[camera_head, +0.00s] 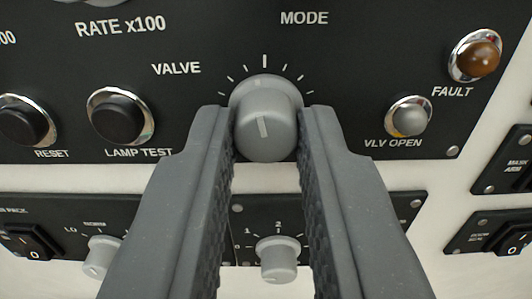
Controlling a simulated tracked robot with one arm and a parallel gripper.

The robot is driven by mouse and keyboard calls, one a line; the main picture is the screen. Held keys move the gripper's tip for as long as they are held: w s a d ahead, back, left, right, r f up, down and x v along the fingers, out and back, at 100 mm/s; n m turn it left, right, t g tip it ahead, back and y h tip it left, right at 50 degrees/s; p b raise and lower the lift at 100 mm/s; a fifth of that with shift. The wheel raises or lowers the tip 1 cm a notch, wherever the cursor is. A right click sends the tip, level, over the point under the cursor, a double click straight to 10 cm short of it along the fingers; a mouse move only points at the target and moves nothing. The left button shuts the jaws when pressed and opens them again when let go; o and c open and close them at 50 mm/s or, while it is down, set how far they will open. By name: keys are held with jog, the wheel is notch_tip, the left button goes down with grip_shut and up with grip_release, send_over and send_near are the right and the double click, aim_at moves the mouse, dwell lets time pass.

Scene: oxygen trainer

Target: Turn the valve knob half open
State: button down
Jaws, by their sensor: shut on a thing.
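The FAULT lamp (478,56) is brown at the upper right. The LAMP TEST button (118,118) and RESET button (25,121) are to the left. Below are a smaller grey knob (279,260), another knob (102,257) and black rocker switches (28,242).

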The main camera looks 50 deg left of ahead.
jog(key=shift+f+m+b, duration=0.1)
jog(key=shift+m+b, duration=0.25)
jog(key=shift+m, duration=0.85)
jog(key=c, duration=1.3)
grip_release()
jog(key=shift+s, duration=0.1)
jog(key=b+v, duration=0.3)
jog(key=v, duration=1)
jog(key=shift+s+d, duration=0.2)
jog(key=shift+d, duration=0.05)
